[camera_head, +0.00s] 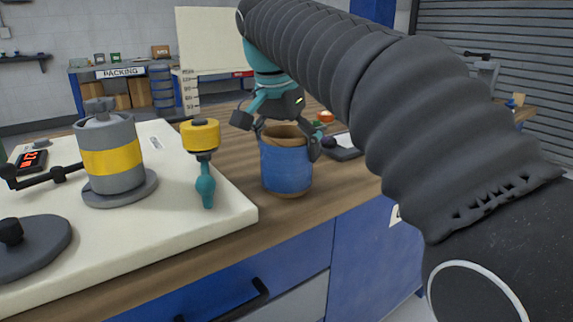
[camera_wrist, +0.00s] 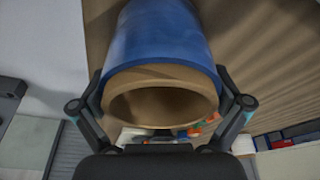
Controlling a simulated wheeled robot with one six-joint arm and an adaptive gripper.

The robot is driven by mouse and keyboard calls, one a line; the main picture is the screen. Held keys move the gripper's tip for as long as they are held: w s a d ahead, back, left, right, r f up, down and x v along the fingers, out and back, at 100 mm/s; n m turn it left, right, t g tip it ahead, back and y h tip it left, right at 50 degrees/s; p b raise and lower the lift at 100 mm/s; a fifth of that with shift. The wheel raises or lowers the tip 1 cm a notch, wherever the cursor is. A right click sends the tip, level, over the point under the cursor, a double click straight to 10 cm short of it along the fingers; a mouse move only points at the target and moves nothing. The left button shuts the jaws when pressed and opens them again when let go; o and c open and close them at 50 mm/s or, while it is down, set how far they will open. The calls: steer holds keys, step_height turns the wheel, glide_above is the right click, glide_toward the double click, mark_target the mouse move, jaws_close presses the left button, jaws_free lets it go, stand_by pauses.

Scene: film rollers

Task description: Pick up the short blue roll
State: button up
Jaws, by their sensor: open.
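The short blue roll (camera_head: 286,166) stands upright on the wooden counter, right of the white slab, with a brown core showing at its top. In the wrist view the blue roll (camera_wrist: 160,40) fills the upper middle, its hollow brown end facing the camera. My gripper (camera_head: 283,136) is open over the roll's top, with a finger on each side of it. In the wrist view my gripper's fingers (camera_wrist: 161,103) straddle the roll's end. Whether the fingers touch its sides I cannot tell.
A white slab (camera_head: 190,213) holds a grey roller with a yellow band (camera_head: 111,160) and a teal-handled tool with a yellow head (camera_head: 202,150). A dark flat item (camera_head: 345,150) and small orange things (camera_head: 325,117) lie behind the roll. Blue drawers are below the counter.

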steer(key=shift+f, duration=0.25)
steer(key=c, duration=1)
steer(key=shift+r, duration=0.15)
